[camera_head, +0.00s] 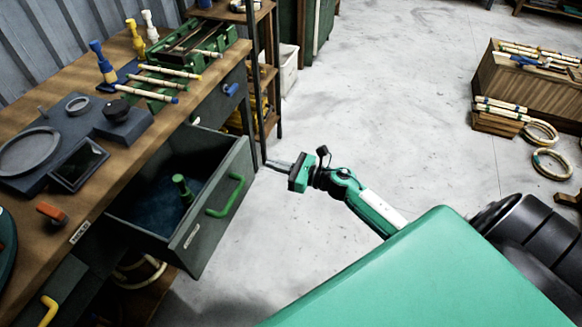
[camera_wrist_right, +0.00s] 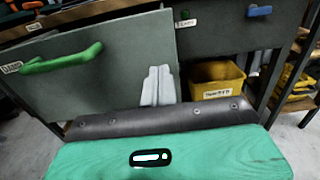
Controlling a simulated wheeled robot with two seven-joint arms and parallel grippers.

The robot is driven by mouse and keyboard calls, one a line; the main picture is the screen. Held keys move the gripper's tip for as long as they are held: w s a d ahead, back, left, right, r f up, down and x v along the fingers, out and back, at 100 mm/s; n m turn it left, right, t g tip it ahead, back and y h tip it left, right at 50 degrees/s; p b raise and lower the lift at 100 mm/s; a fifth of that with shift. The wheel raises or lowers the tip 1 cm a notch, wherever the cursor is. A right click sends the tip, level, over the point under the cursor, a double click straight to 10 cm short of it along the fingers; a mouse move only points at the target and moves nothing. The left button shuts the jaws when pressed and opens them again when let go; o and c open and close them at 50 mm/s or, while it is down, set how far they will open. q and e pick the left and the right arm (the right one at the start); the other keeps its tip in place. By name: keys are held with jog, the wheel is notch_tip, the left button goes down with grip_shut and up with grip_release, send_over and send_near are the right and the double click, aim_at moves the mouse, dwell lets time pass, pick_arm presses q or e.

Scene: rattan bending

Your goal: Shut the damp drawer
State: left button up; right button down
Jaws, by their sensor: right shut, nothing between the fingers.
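The damp drawer (camera_head: 221,228) is a dark grey drawer with a green handle (camera_head: 226,197), pulled well out from the wooden bench. A green object (camera_head: 183,189) stands on its dark blue floor. In the right wrist view the drawer front (camera_wrist_right: 118,68) fills the left half, with its green handle (camera_wrist_right: 62,58) at the left. My right gripper (camera_head: 272,164) is shut and empty, with its fingertips (camera_wrist_right: 158,86) at the end of the drawer front away from the handle. I cannot tell whether they touch it. My left gripper is not in view.
A shut drawer with a blue handle (camera_head: 231,89) is beside the damp drawer. A yellow bin (camera_wrist_right: 216,82) sits on the shelf below. A yellow handle (camera_head: 48,310) shows at the lower left. Tools and rods cover the bench top (camera_head: 150,120).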

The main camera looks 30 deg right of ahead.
aim_at(216, 148)
jog(key=x, duration=0.4)
jog(key=shift+w+a+p, duration=0.1)
jog(key=shift+w+p, duration=0.05)
jog(key=shift+p, duration=0.15)
jog(key=shift+x, duration=0.8)
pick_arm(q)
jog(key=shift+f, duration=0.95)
